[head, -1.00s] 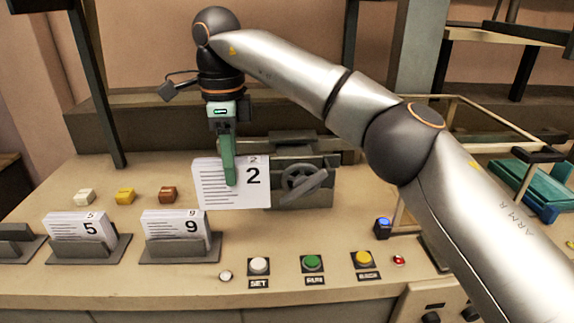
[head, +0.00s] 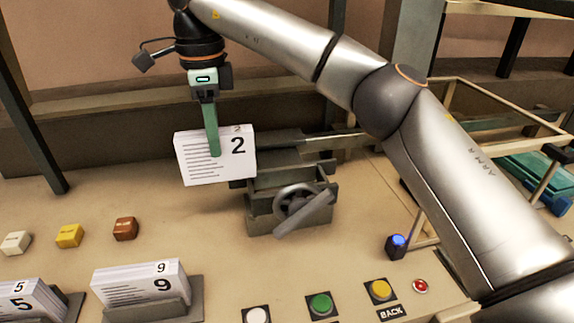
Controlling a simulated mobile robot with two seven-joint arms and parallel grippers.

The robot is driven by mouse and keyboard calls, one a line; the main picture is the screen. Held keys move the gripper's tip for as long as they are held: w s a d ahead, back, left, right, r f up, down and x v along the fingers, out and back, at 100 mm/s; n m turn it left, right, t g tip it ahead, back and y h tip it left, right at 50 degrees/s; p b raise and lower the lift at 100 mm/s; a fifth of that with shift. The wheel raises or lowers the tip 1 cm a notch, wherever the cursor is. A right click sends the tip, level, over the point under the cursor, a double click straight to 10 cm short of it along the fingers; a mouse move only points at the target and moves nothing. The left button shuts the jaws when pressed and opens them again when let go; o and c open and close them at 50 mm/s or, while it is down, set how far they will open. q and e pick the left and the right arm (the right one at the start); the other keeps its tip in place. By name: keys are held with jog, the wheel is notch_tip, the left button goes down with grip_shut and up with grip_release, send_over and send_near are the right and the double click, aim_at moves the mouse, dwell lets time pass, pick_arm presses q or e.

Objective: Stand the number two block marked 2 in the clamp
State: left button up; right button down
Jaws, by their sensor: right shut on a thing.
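The number two block (head: 190,164) is a white stack of pages marked 2, held upright in the air. My right gripper (head: 214,152) comes down from above and is shut on it, one green finger lying across its front face. The clamp (head: 262,213) is a grey vise with a handwheel, standing on the bench just right of and below the block. Its jaws look apart, with a gap between them. The block's right edge overlaps the clamp's left back part in the picture; I cannot tell whether they touch. My left gripper is not in view.
Blocks marked 9 (head: 128,283) and 5 (head: 22,297) stand in holders at the front left. White, yellow (head: 69,236) and brown (head: 125,229) small cubes lie behind them. Push buttons (head: 320,305) line the front edge. A blue-lit button (head: 397,243) stands right of the clamp.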

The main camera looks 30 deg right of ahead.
jog(key=s+d+p, duration=0.1)
jog(key=s+d, duration=0.2)
jog(key=d, duration=0.9)
jog(key=f, duration=0.4)
jog(key=f+p, duration=0.1)
jog(key=f, duration=0.2)
jog(key=shift+d, duration=0.25)
jog(key=shift+f, duration=0.2)
jog(key=c, duration=0.5)
grip_release()
